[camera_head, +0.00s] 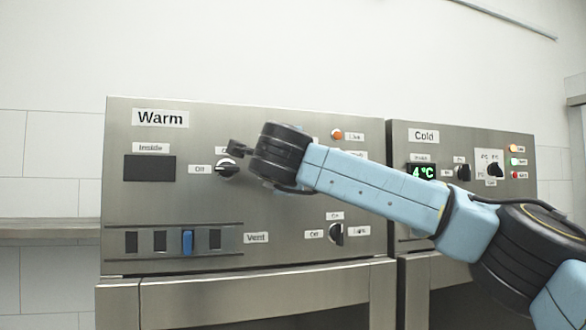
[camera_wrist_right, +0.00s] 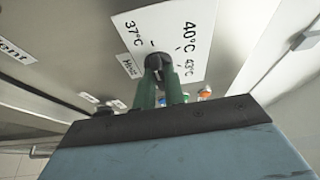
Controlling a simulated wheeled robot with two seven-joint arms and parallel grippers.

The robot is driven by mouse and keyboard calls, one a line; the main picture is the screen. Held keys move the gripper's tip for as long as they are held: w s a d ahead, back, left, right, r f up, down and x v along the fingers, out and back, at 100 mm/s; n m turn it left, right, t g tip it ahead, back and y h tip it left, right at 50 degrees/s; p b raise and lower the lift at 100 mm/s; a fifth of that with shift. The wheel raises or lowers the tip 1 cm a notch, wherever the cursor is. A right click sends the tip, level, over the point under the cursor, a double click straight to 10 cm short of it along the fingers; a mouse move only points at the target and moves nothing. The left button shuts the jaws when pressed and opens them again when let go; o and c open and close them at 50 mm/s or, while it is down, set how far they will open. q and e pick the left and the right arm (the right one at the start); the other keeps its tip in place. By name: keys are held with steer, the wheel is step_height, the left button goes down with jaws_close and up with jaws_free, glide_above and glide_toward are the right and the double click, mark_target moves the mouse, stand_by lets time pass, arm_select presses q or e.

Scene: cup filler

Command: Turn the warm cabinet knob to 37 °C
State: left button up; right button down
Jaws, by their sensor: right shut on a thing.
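The warm cabinet (camera_head: 300,215) stands on the left in the head view, its inside display (camera_head: 150,168) dark. My right gripper (camera_wrist_right: 160,78) is shut on the black temperature knob (camera_wrist_right: 154,62), with one green finger on either side. The white dial plate (camera_wrist_right: 172,28) shows 37 °C at its upper left, 40 °C at its upper right and 43 °C at the right. I cannot clearly tell where the knob's pointer aims. In the head view my right wrist hides this knob and the fingertips. My left gripper is not in view.
An off-marked black switch (camera_head: 227,168) sits just left of my right wrist, and a light switch (camera_head: 336,233) sits below. A blue vent slider (camera_head: 187,242) is at lower left. The cold cabinet (camera_head: 400,140) on the right shows 4 °C.

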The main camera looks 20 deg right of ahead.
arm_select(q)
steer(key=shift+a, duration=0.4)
